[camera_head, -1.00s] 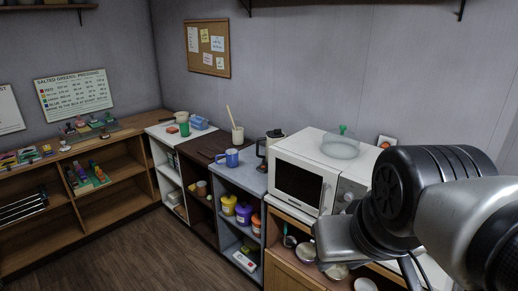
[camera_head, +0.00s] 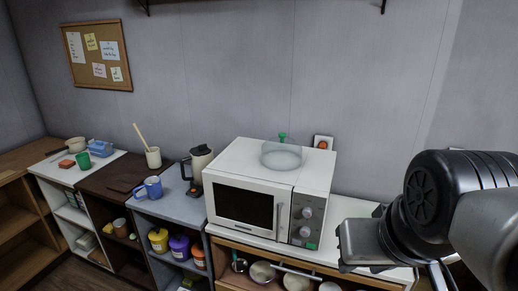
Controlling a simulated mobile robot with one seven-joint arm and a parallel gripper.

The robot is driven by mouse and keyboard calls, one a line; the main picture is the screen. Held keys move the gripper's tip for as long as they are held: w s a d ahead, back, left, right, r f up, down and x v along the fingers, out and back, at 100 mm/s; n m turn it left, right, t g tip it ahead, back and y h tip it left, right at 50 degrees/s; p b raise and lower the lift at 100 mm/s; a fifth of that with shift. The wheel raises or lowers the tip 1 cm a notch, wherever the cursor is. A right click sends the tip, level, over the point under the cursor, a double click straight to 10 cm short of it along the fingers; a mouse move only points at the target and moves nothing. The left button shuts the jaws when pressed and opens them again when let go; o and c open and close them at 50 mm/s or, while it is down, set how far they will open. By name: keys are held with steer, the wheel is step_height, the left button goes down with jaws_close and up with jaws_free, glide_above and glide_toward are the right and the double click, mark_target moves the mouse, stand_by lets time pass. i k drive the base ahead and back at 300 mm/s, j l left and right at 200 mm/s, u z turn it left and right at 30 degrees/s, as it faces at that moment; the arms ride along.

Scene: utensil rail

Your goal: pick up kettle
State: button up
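A white microwave (camera_head: 258,195) with a glass lid (camera_head: 282,156) on top stands beside the kettle. A cup with a wooden stick (camera_head: 153,158) is behind the mug. Pots sit on the shelf below the microwave.

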mark_target(199, 164)
steer(key=i+j+z, duration=0.15)
steer(key=j, duration=0.2)
steer(key=i+j+z, duration=0.1)
steer(key=j, duration=0.25)
steer(key=i+j+z, duration=0.15)
steer(key=j, duration=0.25)
steer(key=i+j, duration=0.1)
steer(key=j, duration=0.4)
steer(key=i+j, duration=0.15)
steer(key=j, duration=0.35)
steer(key=i+j, duration=0.1)
steer(key=j, duration=0.4)
steer(key=i+j+z, duration=0.1)
steer(key=j, duration=0.35)
steer(key=i+j, duration=0.15)
steer(key=j, duration=0.35)
steer(key=i+j, duration=0.1)
steer(key=j, duration=0.4)
